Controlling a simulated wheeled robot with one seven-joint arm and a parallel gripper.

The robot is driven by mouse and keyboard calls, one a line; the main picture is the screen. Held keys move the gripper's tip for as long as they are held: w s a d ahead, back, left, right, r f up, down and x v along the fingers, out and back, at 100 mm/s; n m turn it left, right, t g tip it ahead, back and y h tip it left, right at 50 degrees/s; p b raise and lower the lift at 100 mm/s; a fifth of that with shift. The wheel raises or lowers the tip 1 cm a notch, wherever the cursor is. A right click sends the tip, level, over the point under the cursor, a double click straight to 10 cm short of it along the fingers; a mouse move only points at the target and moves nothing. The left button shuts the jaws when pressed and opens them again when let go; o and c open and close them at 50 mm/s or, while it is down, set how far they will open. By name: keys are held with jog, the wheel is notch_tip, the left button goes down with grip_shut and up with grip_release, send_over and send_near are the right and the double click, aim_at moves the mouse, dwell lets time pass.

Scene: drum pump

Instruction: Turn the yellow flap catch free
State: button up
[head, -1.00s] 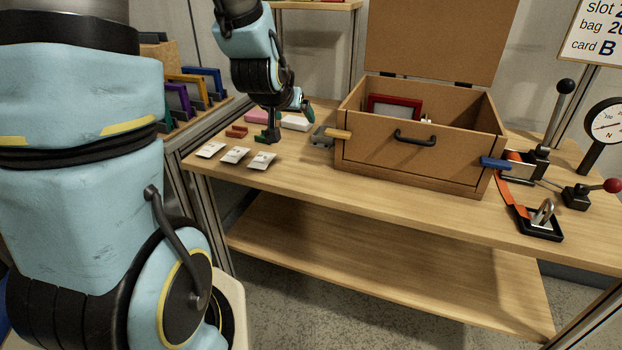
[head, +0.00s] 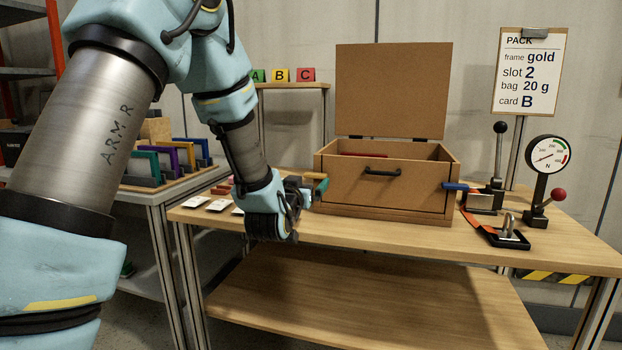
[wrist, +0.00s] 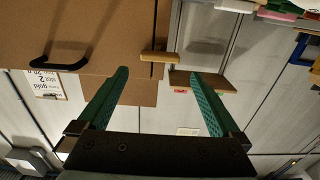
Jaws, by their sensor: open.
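The yellow flap catch (wrist: 160,57) is a small tan-yellow bar lying level and jutting past the edge of the cardboard box (wrist: 80,30) in the wrist view. In the head view the catch (head: 314,175) shows small at the box's left front corner, partly behind my gripper. My gripper (wrist: 159,76) is open, with its green fingers on either side of the catch's line in the wrist view. I see no contact, and the remaining depth is hard to tell. In the head view my gripper (head: 319,187) is beside the box's left end.
The box's lid (head: 392,90) stands open. A black handle (head: 382,172) is on its front, and a blue catch (head: 456,186) is at its right. Cards (head: 221,204) lie left on the table. A lever (head: 499,150) and gauge (head: 546,155) stand right.

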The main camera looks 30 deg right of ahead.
aim_at(314, 175)
jog(key=x, duration=0.6)
jog(key=shift+w+d+p, duration=0.25)
jog(key=shift+p, duration=0.05)
jog(key=c, duration=1.2)
